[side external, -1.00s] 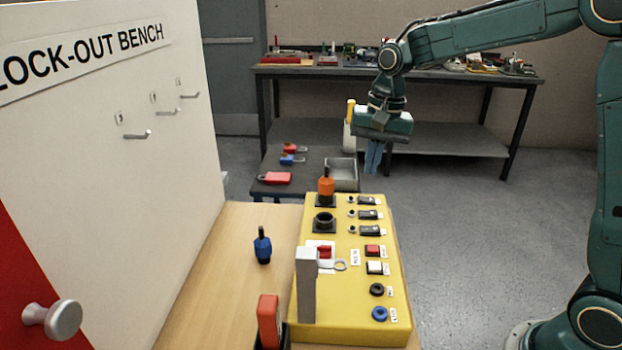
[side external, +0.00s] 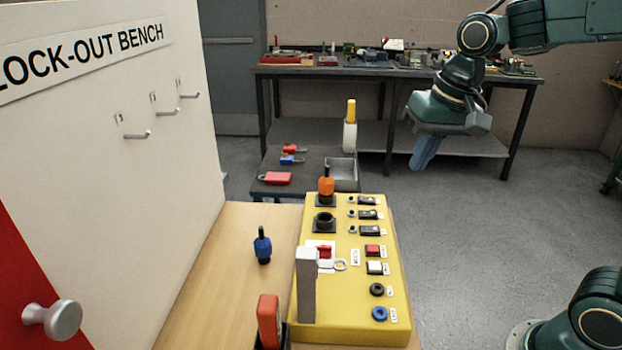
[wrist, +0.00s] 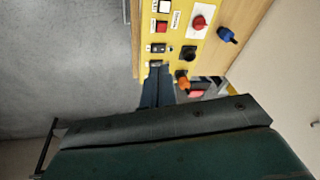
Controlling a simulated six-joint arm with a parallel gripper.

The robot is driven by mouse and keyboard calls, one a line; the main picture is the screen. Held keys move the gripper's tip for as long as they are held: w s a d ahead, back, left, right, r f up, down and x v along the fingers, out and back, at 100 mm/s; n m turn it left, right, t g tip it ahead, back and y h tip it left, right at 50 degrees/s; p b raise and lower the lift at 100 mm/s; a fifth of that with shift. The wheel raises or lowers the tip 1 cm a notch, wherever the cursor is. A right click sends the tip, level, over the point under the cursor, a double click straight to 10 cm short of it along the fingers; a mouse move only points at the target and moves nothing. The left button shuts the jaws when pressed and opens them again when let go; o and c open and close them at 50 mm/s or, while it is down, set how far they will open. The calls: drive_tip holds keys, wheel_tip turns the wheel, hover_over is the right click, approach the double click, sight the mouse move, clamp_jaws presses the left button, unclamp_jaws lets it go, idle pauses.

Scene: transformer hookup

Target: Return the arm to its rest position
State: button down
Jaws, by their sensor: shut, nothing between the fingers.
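My gripper (side external: 424,153) is shut and empty. It hangs in the air to the right of the yellow control panel (side external: 338,274), over the grey floor and in front of the back bench. In the wrist view the gripper's blue fingers (wrist: 157,88) are together, pointing toward the panel, with nothing between them. The orange plug (side external: 326,186) stands upright at the panel's far end. The blue plug (side external: 262,245) stands upright on the wooden bench top (side external: 223,275), left of the panel.
A dark low table (side external: 318,160) holds red and blue padlocks, a grey tray (side external: 342,173) and a yellow-topped white bottle (side external: 350,130). The white lock-out board (side external: 110,190) stands at left. A cluttered workbench (side external: 375,75) is behind. Open floor lies right of the panel.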

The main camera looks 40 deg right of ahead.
drive_tip(key=s+f+n+t, duration=0.1)
drive_tip(key=s+n, duration=0.4)
drive_tip(key=s, duration=0.9)
drive_tip(key=shift+a+f+t, duration=0.15)
drive_tip(key=shift+t, duration=0.65)
